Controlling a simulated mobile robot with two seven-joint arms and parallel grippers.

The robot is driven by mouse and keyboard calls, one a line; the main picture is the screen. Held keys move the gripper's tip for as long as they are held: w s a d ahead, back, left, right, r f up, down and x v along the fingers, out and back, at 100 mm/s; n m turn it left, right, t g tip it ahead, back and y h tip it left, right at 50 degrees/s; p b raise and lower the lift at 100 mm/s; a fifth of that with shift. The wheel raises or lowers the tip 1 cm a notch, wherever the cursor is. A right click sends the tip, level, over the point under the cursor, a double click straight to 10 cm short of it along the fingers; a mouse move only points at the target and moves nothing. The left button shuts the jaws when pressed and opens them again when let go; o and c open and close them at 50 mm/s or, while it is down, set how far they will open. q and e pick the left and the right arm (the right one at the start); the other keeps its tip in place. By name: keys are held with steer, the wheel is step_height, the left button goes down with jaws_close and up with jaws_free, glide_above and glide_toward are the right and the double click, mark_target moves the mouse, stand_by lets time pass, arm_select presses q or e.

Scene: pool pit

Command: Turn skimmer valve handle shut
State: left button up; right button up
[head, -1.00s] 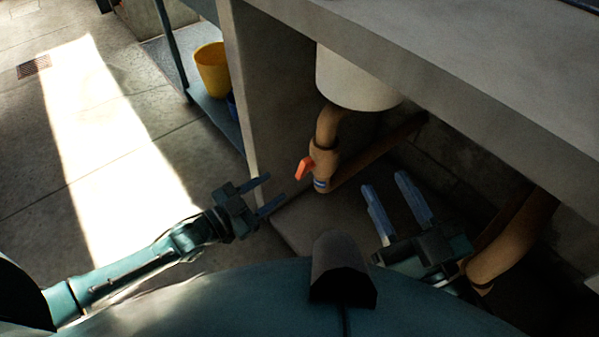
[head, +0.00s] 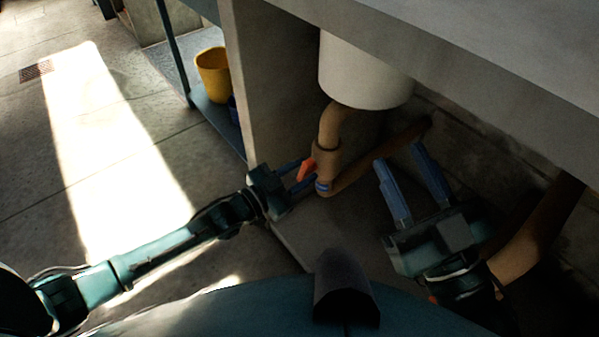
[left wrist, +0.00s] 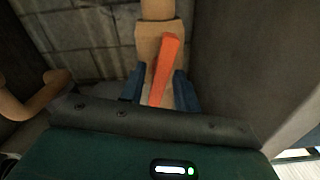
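The orange valve handle (head: 306,170) sits on the tan pipe's valve body (head: 325,160), below a white basin (head: 362,75) under the counter. My left gripper (head: 303,174) is at the handle with its blue fingers apart, one on either side of it. In the left wrist view the orange handle (left wrist: 164,68) stands between the two open fingers (left wrist: 158,88); a gap shows on the right, and I cannot tell whether the left finger touches it. My right gripper (head: 407,170) is open and empty, to the right of the valve, in front of the pipes.
A grey side panel (head: 262,90) stands just left of the valve, and the counter (head: 480,60) overhangs it. Another tan pipe (head: 540,230) runs at the right. A yellow bucket (head: 213,72) stands on a shelf at the left. Open floor lies at left.

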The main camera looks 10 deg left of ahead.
arm_select(q)
jaws_close()
